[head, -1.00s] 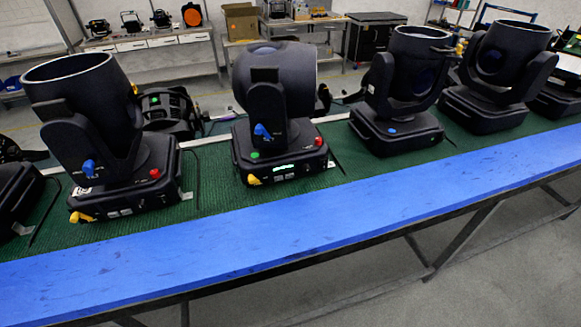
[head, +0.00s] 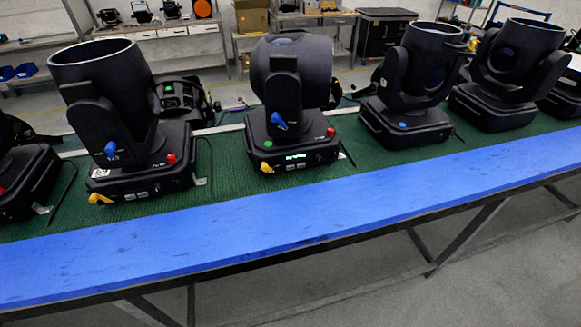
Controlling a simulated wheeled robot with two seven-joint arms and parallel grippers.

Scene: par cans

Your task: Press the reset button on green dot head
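The head with the green dot (head: 267,141) is the black moving light (head: 293,90) near the middle of the bench in the head view. Its base has a lit display (head: 296,156), a red button (head: 331,132) at the upper right, a blue knob (head: 279,121) on the yoke and a yellow plug (head: 267,168) at the lower left. I cannot read any label by the red button. Neither of my grippers is in view.
Another light (head: 110,110) with a red button (head: 171,159) stands to the left. A light with a blue dot (head: 402,124) stands to the right. The bench has a green mat (head: 228,190) and a clear blue front edge (head: 250,240). Grey floor (head: 500,270) lies in front.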

